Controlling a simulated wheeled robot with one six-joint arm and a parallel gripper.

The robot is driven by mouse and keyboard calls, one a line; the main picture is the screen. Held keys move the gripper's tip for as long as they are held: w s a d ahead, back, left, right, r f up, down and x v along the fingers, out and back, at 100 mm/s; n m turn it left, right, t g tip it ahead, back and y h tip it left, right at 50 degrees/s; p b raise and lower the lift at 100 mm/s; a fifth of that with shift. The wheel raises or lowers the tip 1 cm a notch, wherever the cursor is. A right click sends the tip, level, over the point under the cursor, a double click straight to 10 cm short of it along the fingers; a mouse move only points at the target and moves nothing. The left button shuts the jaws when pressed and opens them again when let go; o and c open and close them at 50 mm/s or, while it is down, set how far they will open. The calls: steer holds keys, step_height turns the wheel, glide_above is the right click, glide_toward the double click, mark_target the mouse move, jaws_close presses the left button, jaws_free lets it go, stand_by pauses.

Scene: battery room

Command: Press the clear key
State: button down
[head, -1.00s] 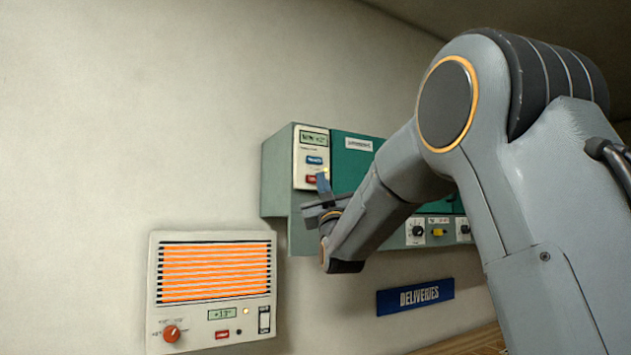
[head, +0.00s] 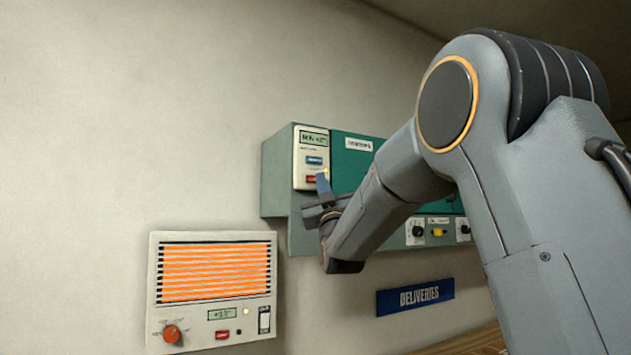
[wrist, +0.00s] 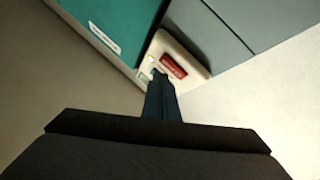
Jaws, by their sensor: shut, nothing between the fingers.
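A cream key panel (head: 300,168) is on the left front of a green wall cabinet. It carries a small display (head: 313,138), a blue key (head: 314,160) and a red key (head: 311,179). The key lettering is too small to read, so I cannot tell which is the clear key. My gripper (head: 322,178) is shut and empty, its blue fingers pointing up beside the red key's right end. In the wrist view the fingertips (wrist: 158,76) overlap the panel beside the red key (wrist: 173,65) and hide the blue key's area. I cannot tell whether they touch.
A heater unit (head: 213,275) with an orange grille, a dial and its own red key (head: 222,335) is on the wall at lower left. A blue "DELIVERIES" sign (head: 415,297) is below. The upper-left wall is bare.

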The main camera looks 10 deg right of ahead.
steer(key=shift+w, duration=0.2)
stand_by(0.5)
steer(key=shift+w+a+b, duration=0.15)
steer(key=shift+w+b, duration=0.05)
steer(key=shift+b, duration=0.3)
steer(key=shift+w+a+b, duration=0.1)
steer(key=shift+w+b, duration=0.2)
steer(key=shift+w, duration=0.05)
stand_by(0.4)
steer(key=shift+s, duration=0.15)
steer(key=shift+s+d+b, duration=0.25)
steer(key=shift+s+b, duration=0.3)
steer(key=shift+s, duration=0.05)
steer(key=shift+s, duration=0.15)
steer(key=shift+s+d+b, duration=0.25)
steer(key=shift+s+b, duration=0.1)
steer(key=shift+s, duration=0.4)
steer(key=shift+s+d+b, duration=0.3)
steer(key=shift+s+b, duration=0.1)
steer(key=shift+s, duration=0.35)
steer(key=shift+s+d+b, duration=0.25)
steer(key=shift+s+b, duration=0.1)
steer(key=shift+s, duration=0.4)
